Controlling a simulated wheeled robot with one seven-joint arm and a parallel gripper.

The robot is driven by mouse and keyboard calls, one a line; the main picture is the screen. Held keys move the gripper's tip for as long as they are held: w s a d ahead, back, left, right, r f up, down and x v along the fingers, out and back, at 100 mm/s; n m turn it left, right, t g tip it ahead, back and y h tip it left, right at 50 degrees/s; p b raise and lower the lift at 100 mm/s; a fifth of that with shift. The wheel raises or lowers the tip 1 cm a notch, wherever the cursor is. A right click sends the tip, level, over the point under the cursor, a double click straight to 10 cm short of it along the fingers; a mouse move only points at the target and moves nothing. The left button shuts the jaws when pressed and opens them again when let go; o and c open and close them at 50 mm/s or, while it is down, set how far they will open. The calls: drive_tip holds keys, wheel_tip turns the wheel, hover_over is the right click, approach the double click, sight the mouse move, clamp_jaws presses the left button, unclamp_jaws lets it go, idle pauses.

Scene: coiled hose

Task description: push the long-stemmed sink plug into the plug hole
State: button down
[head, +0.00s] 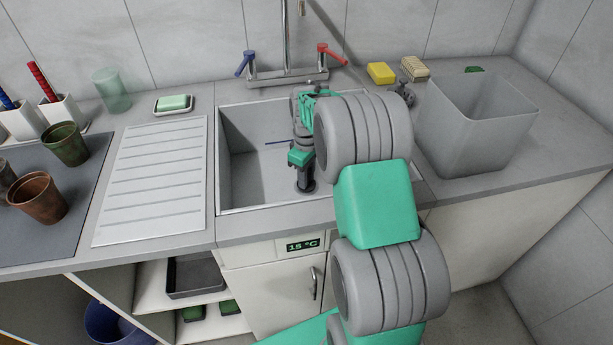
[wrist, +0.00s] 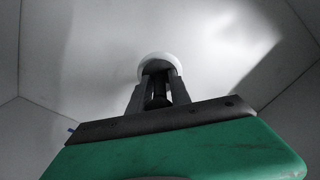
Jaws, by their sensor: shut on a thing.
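My gripper (head: 304,182) points down into the sink basin, with its fingertips close to the basin floor. In the wrist view my gripper (wrist: 158,80) is shut on the dark stem of the sink plug (wrist: 157,92), which stands between the two fingers. A pale round rim (wrist: 158,57) shows just beyond the fingertips; I cannot tell whether it belongs to the plug or the plug hole. In the head view a dark round patch lies at the fingertips on the basin floor. The plug hole itself is mostly hidden, and I cannot tell how deep the plug sits.
The sink (head: 232,165) has walls around my gripper. A tap (head: 287,70) with blue and red levers stands behind it. A ribbed drainboard (head: 152,180) lies left, a grey bin (head: 470,125) right. A thin dark blue item (head: 278,142) shows in the basin.

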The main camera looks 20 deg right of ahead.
drive_tip(key=shift+s+f, duration=0.15)
drive_tip(key=shift+f, duration=0.05)
drive_tip(key=c, duration=1.1)
unclamp_jaws()
wheel_tip(320, 180, up, 8)
drive_tip(key=shift+r, duration=0.1)
